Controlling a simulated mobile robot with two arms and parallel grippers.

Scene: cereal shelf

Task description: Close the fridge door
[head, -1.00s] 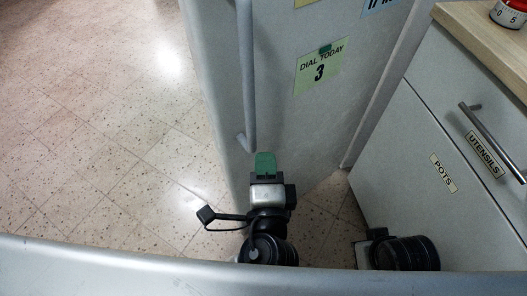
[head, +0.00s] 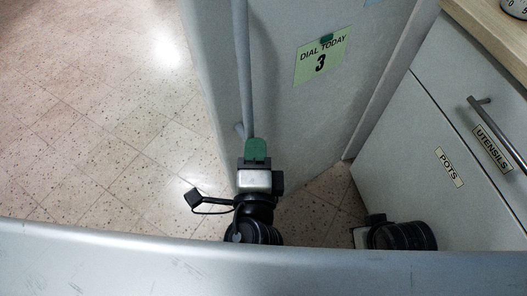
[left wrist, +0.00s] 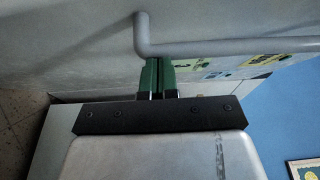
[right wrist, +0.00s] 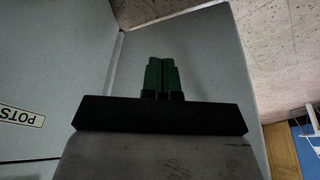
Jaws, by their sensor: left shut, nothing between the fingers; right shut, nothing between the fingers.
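The fridge door (head: 285,115) is a pale grey panel standing upright in the middle of the head view, with a long grey handle (head: 244,65) near its left edge. It also shows in the left wrist view (left wrist: 85,45), with the handle's bent end (left wrist: 142,35) just beyond the fingers. My left gripper (head: 257,148) is shut and empty, close to the handle's lower end; I cannot tell whether it touches the door. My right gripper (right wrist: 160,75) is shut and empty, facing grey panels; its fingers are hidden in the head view. How far the door is ajar is unclear.
A cabinet (head: 410,150) with drawers labelled POTS and UTENSILS and a metal handle (head: 497,130) stands at the right, under a wooden counter (head: 490,35). A note (head: 320,62) reading DIAL TODAY 3 is on the door. The tiled floor (head: 90,110) at the left is clear.

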